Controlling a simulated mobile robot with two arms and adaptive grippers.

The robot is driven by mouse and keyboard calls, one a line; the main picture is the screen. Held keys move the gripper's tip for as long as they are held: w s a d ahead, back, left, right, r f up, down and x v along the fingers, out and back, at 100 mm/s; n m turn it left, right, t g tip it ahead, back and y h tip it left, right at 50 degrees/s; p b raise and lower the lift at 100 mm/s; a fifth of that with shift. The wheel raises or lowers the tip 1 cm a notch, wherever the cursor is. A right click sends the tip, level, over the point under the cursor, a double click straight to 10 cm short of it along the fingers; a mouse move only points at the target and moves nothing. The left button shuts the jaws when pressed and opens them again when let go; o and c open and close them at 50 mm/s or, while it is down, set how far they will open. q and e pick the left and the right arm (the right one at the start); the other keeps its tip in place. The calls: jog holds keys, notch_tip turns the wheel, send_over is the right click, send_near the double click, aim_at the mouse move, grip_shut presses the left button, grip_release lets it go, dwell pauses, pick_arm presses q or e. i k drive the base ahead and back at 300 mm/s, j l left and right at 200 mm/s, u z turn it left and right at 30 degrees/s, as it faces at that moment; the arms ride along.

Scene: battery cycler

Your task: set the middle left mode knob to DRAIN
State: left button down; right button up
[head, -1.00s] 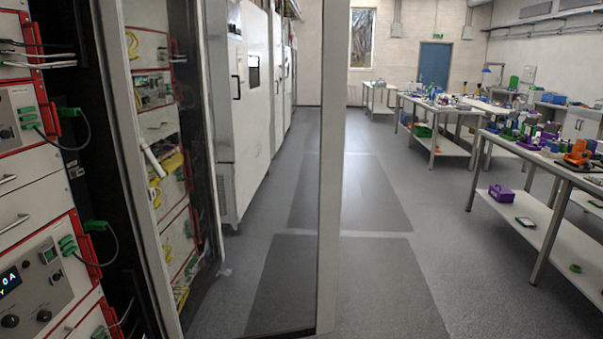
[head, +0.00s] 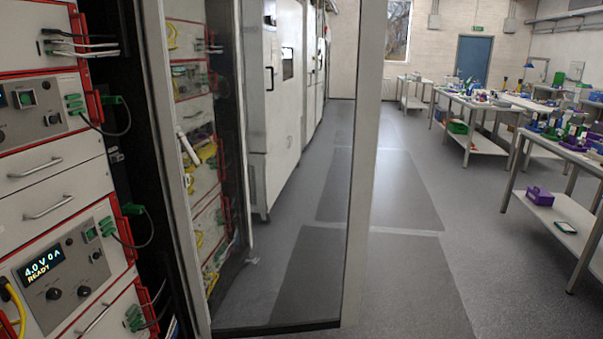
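The battery cycler rack stands at the left edge of the head view. One of its units (head: 70,265) has a lit display (head: 43,262) reading "4.0 V 0 A READY". Below the display are two dark round knobs, one on the left (head: 53,293) and one on the right (head: 84,291). Their labels and pointer positions are too small to read. A higher unit (head: 45,125) has a green-lit switch and is cut off by the left edge. I cannot tell which knob is the middle left mode knob. Neither of my grippers is in view.
An open glass-panelled rack door (head: 364,150) stands right of the rack. Green plugs (head: 132,209) with dark cables and a yellow cable (head: 14,300) hang at the units' fronts. Benches (head: 545,150) line the right; the grey floor (head: 410,270) between is clear.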

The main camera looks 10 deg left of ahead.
aim_at(54, 294)
jog(key=u, duration=1.55)
